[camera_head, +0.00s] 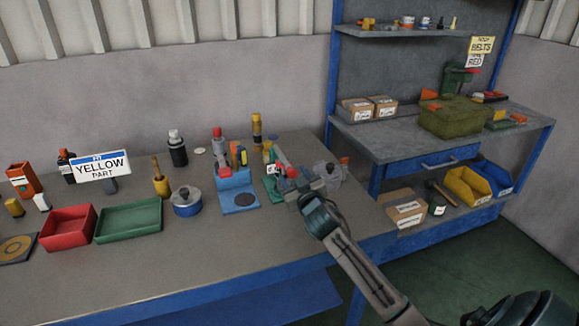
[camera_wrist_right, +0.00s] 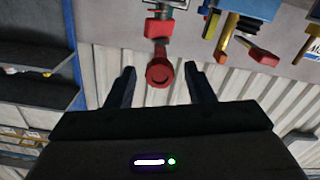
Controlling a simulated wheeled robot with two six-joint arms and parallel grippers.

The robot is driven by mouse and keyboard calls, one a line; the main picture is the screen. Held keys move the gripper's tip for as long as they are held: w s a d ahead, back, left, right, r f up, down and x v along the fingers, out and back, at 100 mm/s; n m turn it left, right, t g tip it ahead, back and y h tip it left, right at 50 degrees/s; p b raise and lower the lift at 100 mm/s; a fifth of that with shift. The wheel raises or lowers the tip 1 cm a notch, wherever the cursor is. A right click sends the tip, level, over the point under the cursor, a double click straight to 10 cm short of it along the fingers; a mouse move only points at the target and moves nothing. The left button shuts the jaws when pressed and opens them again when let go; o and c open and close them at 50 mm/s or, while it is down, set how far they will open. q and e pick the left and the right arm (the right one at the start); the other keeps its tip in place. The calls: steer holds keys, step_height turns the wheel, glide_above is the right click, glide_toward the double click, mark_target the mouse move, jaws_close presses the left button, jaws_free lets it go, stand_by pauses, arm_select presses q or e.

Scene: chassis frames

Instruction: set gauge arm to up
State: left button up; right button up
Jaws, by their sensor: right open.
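The red round knob (camera_head: 291,172), which seems to belong to the gauge arm, shows at the right end of the bench beside a small green stand (camera_head: 272,186). My right gripper (camera_head: 287,164) is there with its jaws open. In the right wrist view the red knob (camera_wrist_right: 160,73) lies between the two spread fingers (camera_wrist_right: 160,78), with a gap on both sides. A red part (camera_wrist_right: 158,30) shows just beyond the knob. The head view partly hides the gauge behind my gripper, so the arm's exact angle is hard to tell. My left gripper is out of view.
A blue stand (camera_head: 238,190) with tools stands just left of the gauge. A grey lidded pot (camera_head: 328,173) is close on the right. A blue pot (camera_head: 187,203), a green tray (camera_head: 128,221) and a red tray (camera_head: 67,228) stand further left. The bench front is clear.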

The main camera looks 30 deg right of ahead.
mark_target(283, 159)
steer(key=shift+p+x, duration=0.3)
steer(key=shift+x, duration=1.5)
jaws_close()
